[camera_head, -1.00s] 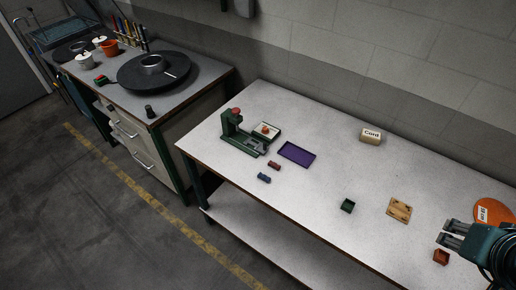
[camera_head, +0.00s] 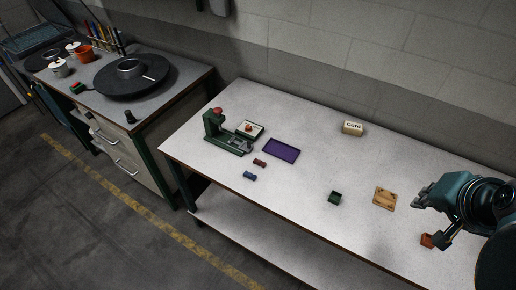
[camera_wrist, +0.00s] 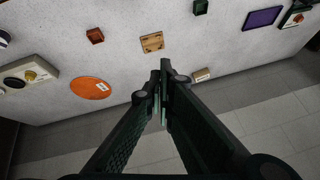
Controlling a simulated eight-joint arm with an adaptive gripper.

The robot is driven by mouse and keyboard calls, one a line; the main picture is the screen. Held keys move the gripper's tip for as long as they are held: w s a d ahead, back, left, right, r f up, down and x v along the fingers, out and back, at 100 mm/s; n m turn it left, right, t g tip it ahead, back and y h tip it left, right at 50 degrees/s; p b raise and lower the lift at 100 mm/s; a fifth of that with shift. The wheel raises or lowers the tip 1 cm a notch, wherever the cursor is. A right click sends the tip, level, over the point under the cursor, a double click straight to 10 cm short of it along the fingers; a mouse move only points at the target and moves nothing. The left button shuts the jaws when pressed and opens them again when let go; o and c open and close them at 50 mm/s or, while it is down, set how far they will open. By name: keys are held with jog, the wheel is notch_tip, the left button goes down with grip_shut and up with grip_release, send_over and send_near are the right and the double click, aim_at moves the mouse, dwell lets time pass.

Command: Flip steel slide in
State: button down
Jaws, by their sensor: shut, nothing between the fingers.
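The green hat press (camera_head: 214,124) with a red knob on top stands on the left part of the white table. A grey steel slide (camera_head: 238,146) lies low at its right side; its exact position is too small to tell. Part of the press shows at the top right of the wrist view (camera_wrist: 296,16). My gripper (camera_head: 420,198) is at the table's right end, far from the press. Its fingers are together and empty in the wrist view (camera_wrist: 162,84), above the table.
A purple tray (camera_head: 282,149), a white box with a red button (camera_head: 249,129), and red (camera_head: 260,163) and blue (camera_head: 249,175) blocks lie near the press. A "Cord" box (camera_head: 352,128), green bin (camera_head: 335,197), wooden plate (camera_head: 384,198) and orange bin (camera_head: 427,241) stand rightward.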

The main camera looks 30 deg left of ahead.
jog(key=w+a+f+m+g+y, duration=0.1)
jog(key=w+a+f+m, duration=0.2)
jog(key=a, duration=0.4)
jog(key=w+a+f+m+g+y+b, duration=0.1)
jog(key=w+a+m+y, duration=0.1)
jog(key=w+a, duration=0.35)
jog(key=w+a+f+m+g+y, duration=0.1)
jog(key=w+a+f+m, duration=0.15)
jog(key=a, duration=0.55)
jog(key=w+a+f+m+g+y, duration=0.1)
jog(key=a+f+m, duration=0.3)
jog(key=a, duration=0.7)
jog(key=w+a+f+m+g+y+b, duration=0.1)
jog(key=a+f+m, duration=0.3)
jog(key=a+f, duration=0.4)
jog(key=a+g+y, duration=0.1)
jog(key=a, duration=0.3)
jog(key=shift+a+f+g+y, duration=0.15)
jog(key=shift+g+y, duration=0.15)
jog(key=shift+w, duration=0.1)
